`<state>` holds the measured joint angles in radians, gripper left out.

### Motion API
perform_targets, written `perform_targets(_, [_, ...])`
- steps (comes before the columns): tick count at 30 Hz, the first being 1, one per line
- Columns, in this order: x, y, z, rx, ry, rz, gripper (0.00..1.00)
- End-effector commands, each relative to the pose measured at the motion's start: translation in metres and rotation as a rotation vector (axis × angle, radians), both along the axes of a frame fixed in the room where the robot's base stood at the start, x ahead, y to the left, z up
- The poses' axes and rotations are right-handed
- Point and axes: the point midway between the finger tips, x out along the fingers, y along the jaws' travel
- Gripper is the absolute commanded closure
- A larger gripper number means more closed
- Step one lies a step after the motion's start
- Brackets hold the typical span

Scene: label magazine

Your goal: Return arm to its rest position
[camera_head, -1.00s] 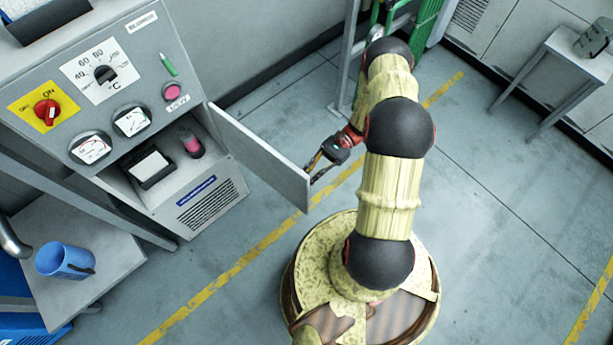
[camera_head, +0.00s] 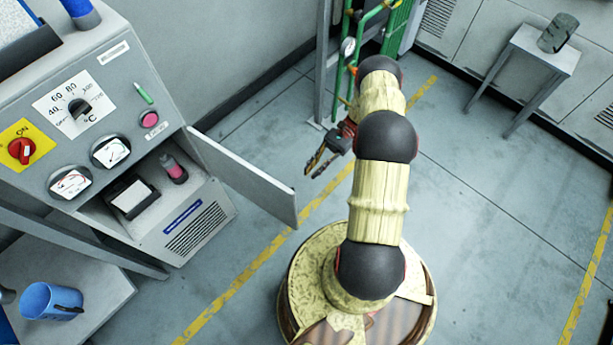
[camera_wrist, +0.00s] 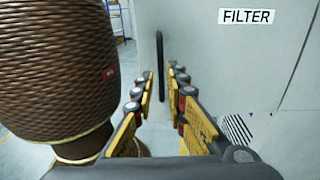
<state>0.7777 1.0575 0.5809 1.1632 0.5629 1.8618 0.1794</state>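My gripper (camera_head: 313,168) shows in the head view to the left of my arm's elbow, past the free edge of the open cabinet door (camera_head: 245,180). Its two dark fingers are apart with nothing between them. In the wrist view my gripper (camera_wrist: 163,85) is open, with yellow-sided fingers on both sides of the picture's middle. Beyond them is a pale panel (camera_wrist: 210,60) with a vertical black handle (camera_wrist: 160,65) and a FILTER label (camera_wrist: 246,17). The handle appears ahead of the fingers and is not gripped.
The control cabinet (camera_head: 130,70) stands at left, its compartment holding a black-and-white box (camera_head: 132,197) and a pink bottle (camera_head: 173,168). A blue mug (camera_head: 50,301) is on a low table. Green pipework (camera_head: 390,45) stands behind my arm. Floor at right is clear before a small table (camera_head: 545,48).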

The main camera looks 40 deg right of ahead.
Motion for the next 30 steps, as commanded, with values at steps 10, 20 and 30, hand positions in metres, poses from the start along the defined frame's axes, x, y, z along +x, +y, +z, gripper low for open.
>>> perform_targets(10, [0.001,-0.005,0.0,0.0,0.001,0.0,0.86])
perform_targets(20, [0.001,-0.004,-0.001,-0.001,-0.004,-0.001,0.86])
perform_targets(30, [-0.036,0.011,-0.047,-0.165,-0.045,0.056,0.86])
